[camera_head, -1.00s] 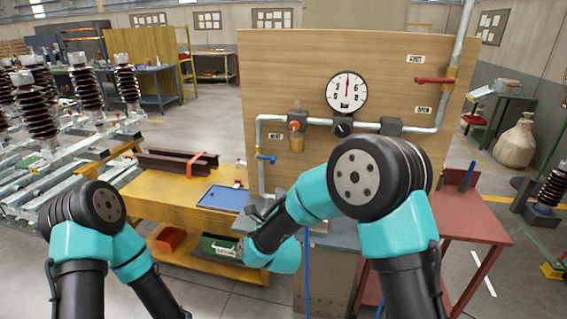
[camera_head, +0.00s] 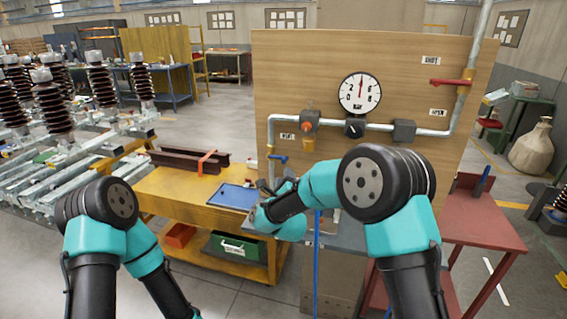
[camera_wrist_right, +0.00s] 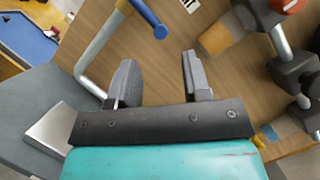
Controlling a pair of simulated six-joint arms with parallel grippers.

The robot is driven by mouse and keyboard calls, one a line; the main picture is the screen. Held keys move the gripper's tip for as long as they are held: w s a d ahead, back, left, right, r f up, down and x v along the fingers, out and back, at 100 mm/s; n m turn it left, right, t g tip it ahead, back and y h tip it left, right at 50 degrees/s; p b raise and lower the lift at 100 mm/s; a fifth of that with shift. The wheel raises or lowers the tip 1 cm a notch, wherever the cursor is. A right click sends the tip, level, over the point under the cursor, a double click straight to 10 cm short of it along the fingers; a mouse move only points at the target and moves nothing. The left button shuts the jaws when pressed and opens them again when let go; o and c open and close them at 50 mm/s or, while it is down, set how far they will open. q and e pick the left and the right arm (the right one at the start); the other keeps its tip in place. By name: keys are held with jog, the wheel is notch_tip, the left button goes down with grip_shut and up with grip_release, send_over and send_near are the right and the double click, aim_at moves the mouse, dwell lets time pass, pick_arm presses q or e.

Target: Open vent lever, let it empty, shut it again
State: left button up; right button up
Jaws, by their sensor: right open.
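The blue vent lever (camera_head: 278,158) sits on the lower left of the pipe, below a small label (camera_head: 287,136) on the wooden panel. It also shows at the top of the right wrist view (camera_wrist_right: 150,20). My right gripper (camera_head: 264,188) is just below the lever in the head view, partly hidden by its own arm. In the wrist view its two fingers (camera_wrist_right: 158,78) are apart and empty, with the lever's end beyond them, not between them. The gauge (camera_head: 360,93) has its needle pointing about straight up. My left gripper is out of view; only its arm shows.
A red lever (camera_head: 450,82) is on the right pipe, between two labels. An orange-topped fitting (camera_head: 308,125) is on the pipe. A blue tray (camera_head: 232,196) lies on the yellow bench (camera_head: 180,192). A red table (camera_head: 480,220) stands at right.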

aim_at(284, 159)
jog(key=x, duration=0.8)
jog(key=shift+w, duration=0.15)
jog(key=shift+c, duration=0.3)
grip_shut()
jog(key=shift+r, duration=0.1)
